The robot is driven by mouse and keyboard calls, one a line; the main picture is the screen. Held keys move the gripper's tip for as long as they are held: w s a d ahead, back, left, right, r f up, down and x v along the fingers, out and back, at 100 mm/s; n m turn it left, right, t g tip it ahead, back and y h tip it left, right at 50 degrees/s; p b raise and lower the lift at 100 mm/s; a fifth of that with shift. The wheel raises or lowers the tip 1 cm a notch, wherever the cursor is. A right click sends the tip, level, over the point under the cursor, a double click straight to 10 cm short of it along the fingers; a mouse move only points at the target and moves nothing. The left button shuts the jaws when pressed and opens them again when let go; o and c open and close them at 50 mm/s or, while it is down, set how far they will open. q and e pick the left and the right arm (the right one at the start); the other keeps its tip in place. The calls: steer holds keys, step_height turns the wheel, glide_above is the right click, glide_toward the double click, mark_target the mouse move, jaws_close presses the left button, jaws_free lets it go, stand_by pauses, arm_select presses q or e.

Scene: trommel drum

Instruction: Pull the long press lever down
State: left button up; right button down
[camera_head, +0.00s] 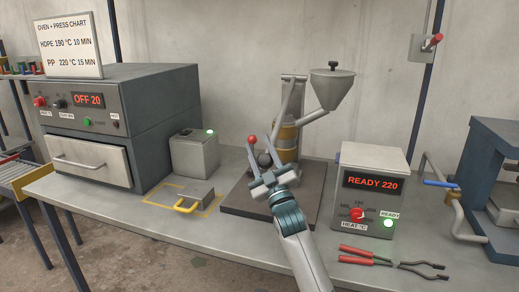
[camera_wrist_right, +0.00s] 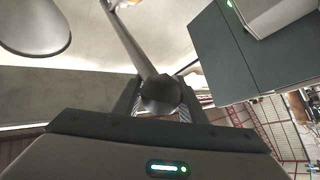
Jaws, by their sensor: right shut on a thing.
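The long press lever (camera_head: 288,103) is a grey bar on the injection press (camera_head: 287,137). It slopes from the top of the press column down and to the left, to a dark round knob. My right gripper (camera_head: 262,158) is shut around this end, in front of the press. In the right wrist view the dark knob (camera_wrist_right: 161,95) sits between the two fingers, with the grey bar rising up and left from it. My left gripper is not in view.
A grey funnel hopper (camera_head: 332,86) juts right from the press. A heat controller (camera_head: 372,185) reading READY 220 stands to the right, with red-handled pliers (camera_head: 365,254) in front. A dark oven (camera_head: 118,115) and a small yellow-handled block (camera_head: 190,200) stand left.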

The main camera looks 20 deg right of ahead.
steer(key=shift+f, duration=0.55)
steer(key=c, duration=1.2)
jaws_free()
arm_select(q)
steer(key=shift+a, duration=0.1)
arm_select(e)
steer(key=shift+o, duration=0.2)
steer(key=shift+r, duration=0.1)
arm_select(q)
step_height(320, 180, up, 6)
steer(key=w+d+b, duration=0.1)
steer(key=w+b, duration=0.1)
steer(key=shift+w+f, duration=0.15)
arm_select(e)
steer(key=v, duration=1.7)
steer(key=shift+s, duration=0.25)
steer(key=shift+a, duration=0.1)
